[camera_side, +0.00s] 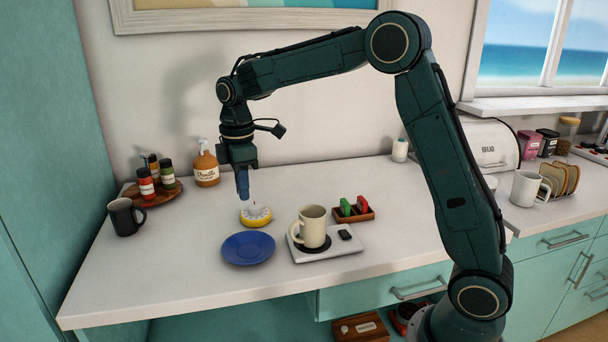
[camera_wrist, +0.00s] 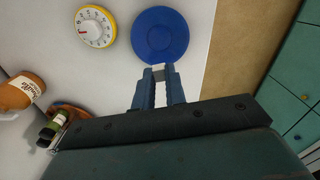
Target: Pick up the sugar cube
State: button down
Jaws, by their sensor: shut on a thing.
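My gripper (camera_side: 243,202) points down above the counter, just behind and above the yellow timer in the side view. In the wrist view its two blue fingers (camera_wrist: 160,76) are shut on a small pale block, the sugar cube (camera_wrist: 160,70), held between the fingertips. The cube cannot be made out in the side view. It appears to be clear of the counter.
A yellow dial timer (camera_side: 256,216) sits below my gripper, with a blue plate (camera_side: 248,248) in front. A cream mug (camera_side: 312,226) stands on a white scale (camera_side: 345,245). A syrup bottle (camera_side: 206,168), spice tray (camera_side: 172,188) and dark mug (camera_side: 124,217) stand left. The front-left counter is clear.

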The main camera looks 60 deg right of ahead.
jog(key=shift+r, duration=2.85)
